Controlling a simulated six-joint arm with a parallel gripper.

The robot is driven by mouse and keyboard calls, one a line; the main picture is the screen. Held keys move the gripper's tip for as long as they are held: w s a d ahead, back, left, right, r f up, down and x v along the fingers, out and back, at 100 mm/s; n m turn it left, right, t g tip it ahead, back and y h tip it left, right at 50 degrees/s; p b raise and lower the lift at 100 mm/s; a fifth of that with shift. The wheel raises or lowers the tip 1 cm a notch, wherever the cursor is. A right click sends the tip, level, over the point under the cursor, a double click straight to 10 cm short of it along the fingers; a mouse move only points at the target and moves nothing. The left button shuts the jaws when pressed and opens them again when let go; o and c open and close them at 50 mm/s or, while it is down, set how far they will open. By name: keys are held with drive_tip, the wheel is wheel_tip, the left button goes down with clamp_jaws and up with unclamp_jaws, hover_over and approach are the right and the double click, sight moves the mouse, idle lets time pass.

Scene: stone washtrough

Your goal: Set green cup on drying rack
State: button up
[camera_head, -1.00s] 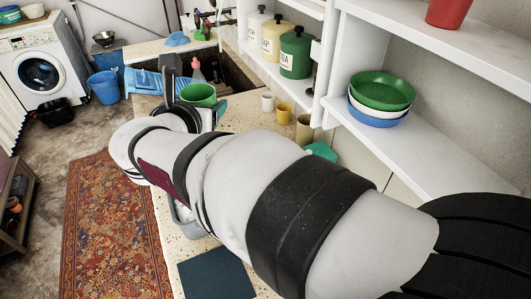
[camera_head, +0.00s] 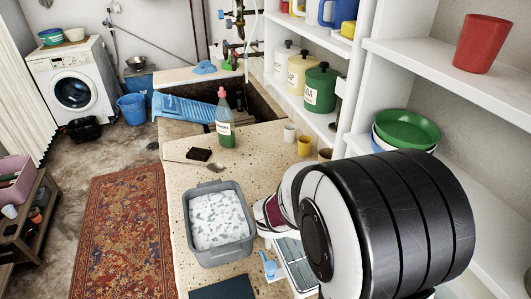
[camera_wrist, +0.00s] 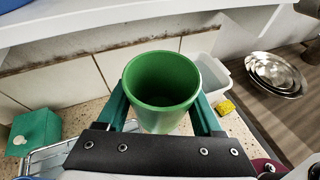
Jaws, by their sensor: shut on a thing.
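In the wrist view my gripper (camera_wrist: 160,100) is shut on the green cup (camera_wrist: 162,82), with one teal finger on each side. The cup's open mouth faces the wrist camera. In the head view my arm hides the gripper and cup. A wire rack, which looks like the drying rack (camera_head: 296,264), stands on the counter right of the grey basin, partly behind my arm. Its wires also show at the lower left of the wrist view (camera_wrist: 58,158). I cannot tell the cup's height above the counter.
A grey basin of foamy water (camera_head: 219,220) and a blue brush (camera_head: 269,265) are near the rack. A soap bottle (camera_head: 225,128) and small cups (camera_head: 304,146) stand farther back. In the wrist view there are a teal box (camera_wrist: 38,128), yellow sponge (camera_wrist: 226,107) and metal plates (camera_wrist: 275,72).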

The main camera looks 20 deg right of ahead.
drive_tip(key=w+a+f, duration=0.1)
drive_tip(key=w, duration=0.1)
drive_tip(key=w+a+f, duration=0.1)
drive_tip(key=w+f, duration=0.1)
drive_tip(key=w, duration=0.1)
drive_tip(key=w+a+f, duration=0.1)
drive_tip(key=w+f, duration=0.1)
drive_tip(key=w, duration=0.1)
drive_tip(key=shift+a+f, duration=0.1)
drive_tip(key=shift+a, duration=0.3)
wheel_tip(320, 180, down, 4)
drive_tip(key=shift+w+a+f, duration=0.1)
drive_tip(key=shift+w, duration=0.05)
drive_tip(key=shift+f, duration=0.15)
drive_tip(key=o, duration=1.5)
